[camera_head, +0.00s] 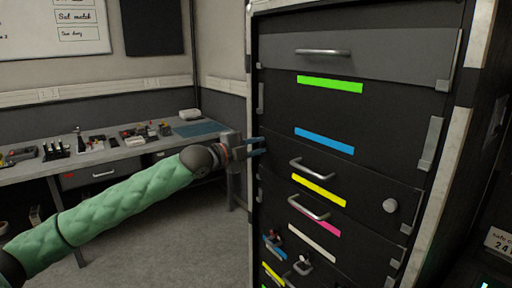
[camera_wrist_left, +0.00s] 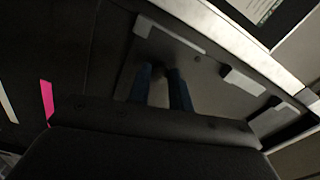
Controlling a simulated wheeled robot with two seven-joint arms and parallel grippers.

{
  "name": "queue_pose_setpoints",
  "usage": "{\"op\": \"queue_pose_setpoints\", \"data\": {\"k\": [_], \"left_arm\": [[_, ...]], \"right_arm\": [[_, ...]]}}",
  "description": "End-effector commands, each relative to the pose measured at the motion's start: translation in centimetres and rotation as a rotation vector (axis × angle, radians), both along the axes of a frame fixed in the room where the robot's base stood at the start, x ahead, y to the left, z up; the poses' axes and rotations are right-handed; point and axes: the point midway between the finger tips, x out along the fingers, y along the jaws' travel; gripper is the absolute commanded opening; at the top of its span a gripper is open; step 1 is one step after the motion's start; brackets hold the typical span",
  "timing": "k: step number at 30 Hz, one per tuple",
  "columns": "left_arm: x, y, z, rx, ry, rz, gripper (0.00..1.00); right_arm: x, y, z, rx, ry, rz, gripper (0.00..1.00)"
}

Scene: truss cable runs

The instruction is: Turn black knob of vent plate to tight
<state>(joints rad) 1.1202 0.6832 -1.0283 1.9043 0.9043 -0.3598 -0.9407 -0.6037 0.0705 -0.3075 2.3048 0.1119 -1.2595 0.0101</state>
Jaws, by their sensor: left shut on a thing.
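My left gripper (camera_head: 262,146) reaches in from the left, its blue fingers at the left edge of the tall black cabinet (camera_head: 395,130). In the left wrist view the two blue fingers (camera_wrist_left: 161,88) point at a grey plate (camera_wrist_left: 205,80), which I take for the vent plate. A small dark thing (camera_wrist_left: 158,76) shows between the fingertips. The gripper is shut on it, and it appears to be the black knob. Its shape and any tight mark are mostly hidden by the fingers. My right gripper is in neither view.
The cabinet front carries metal handles (camera_head: 323,52), coloured strips (camera_head: 329,84) and a round light knob (camera_head: 390,205). A workbench (camera_head: 110,153) with tools stands at the back left. Grey floor (camera_head: 185,240) between the bench and the cabinet is clear.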

Motion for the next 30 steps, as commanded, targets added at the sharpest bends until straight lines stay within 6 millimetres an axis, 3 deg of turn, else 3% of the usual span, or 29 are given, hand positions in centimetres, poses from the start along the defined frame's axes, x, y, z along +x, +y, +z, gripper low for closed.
{"op": "queue_pose_setpoints", "data": {"k": [10,11,14,23,30], "left_arm": [[0.0,-0.1,-0.2,0.002,0.0,0.0,0.0],[0.0,0.0,-0.2,0.002,0.0,0.0,0.27],[0.0,0.0,-0.1,0.002,0.0,0.0,0.43],[-0.1,0.1,-0.1,0.001,0.0,0.0,0.43],[-1.2,1.9,-0.2,0.003,-0.002,0.002,0.43]], "right_arm": [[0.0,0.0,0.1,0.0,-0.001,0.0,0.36],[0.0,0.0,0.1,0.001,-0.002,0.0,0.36],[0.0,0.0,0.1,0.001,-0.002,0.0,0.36],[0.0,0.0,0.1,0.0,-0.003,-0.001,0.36],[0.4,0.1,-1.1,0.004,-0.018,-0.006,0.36]]}}
